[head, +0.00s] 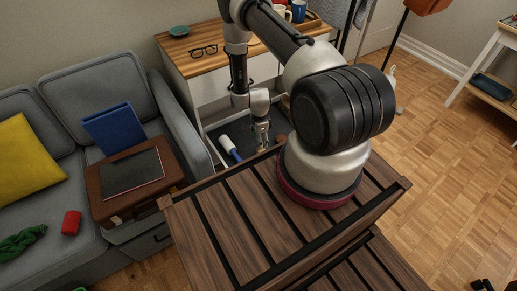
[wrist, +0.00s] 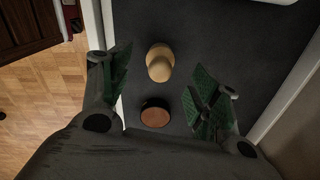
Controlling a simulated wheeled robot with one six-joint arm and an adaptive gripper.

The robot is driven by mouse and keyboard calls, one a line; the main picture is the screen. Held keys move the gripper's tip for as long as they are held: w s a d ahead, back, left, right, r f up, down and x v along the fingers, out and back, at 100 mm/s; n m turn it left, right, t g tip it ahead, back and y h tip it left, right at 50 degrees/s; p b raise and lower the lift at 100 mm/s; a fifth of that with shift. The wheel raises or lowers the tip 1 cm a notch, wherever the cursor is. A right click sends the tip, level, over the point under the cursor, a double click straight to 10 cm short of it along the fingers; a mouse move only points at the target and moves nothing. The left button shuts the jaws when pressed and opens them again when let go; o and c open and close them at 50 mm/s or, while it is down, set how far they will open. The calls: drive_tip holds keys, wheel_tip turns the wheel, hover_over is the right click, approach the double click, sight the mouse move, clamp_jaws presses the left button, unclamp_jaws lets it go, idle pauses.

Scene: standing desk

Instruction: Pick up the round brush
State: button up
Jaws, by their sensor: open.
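My gripper (head: 262,143) is open and points down over the open drawer. In the wrist view its green-padded fingers (wrist: 162,85) stand apart on either side of two small objects. One is a tan, rounded, knob-like object (wrist: 160,62), farther up the picture. The other is a round, flat-topped brown object with a dark side (wrist: 155,114), lower down between the fingers. I cannot tell for certain which is the round brush. The brown object also shows in the head view (head: 282,139), right of my gripper. Nothing is held.
The drawer (wrist: 215,30) has a dark lining and pale walls close around my gripper. A blue-and-white object (head: 230,148) lies in it to the left. Glasses (head: 203,51) and a teal dish (head: 179,31) are on the wooden top above. A grey sofa stands left.

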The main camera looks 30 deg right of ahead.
drive_tip(key=shift+f, duration=0.5)
drive_tip(key=f, duration=0.6)
drive_tip(key=shift+d+f, duration=0.4)
drive_tip(key=c, duration=1.1)
